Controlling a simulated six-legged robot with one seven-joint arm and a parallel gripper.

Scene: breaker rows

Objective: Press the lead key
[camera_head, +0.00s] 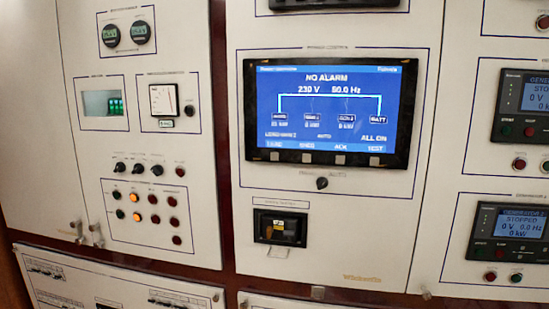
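A black-framed display panel (327,110) with a lit blue screen is mounted on the white cabinet front. Its screen reads NO ALARM, 230 V and 50.0 Hz. A row of small grey keys runs along the frame's lower edge. The leftmost key (274,156) sits under a small blurred label that may read LEAD. Another key (306,158) is to its right, then a key under ACK (340,160) and a key under TEST (374,161). No key looks covered. My gripper is not in view.
Below the display are a small black knob (322,183) and a black recessed unit (280,228). The left panel has gauges, switches and a cluster of buttons (148,208), two lit orange. Two generator controllers, upper (523,105) and lower (508,234), are at right. The display front is unobstructed.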

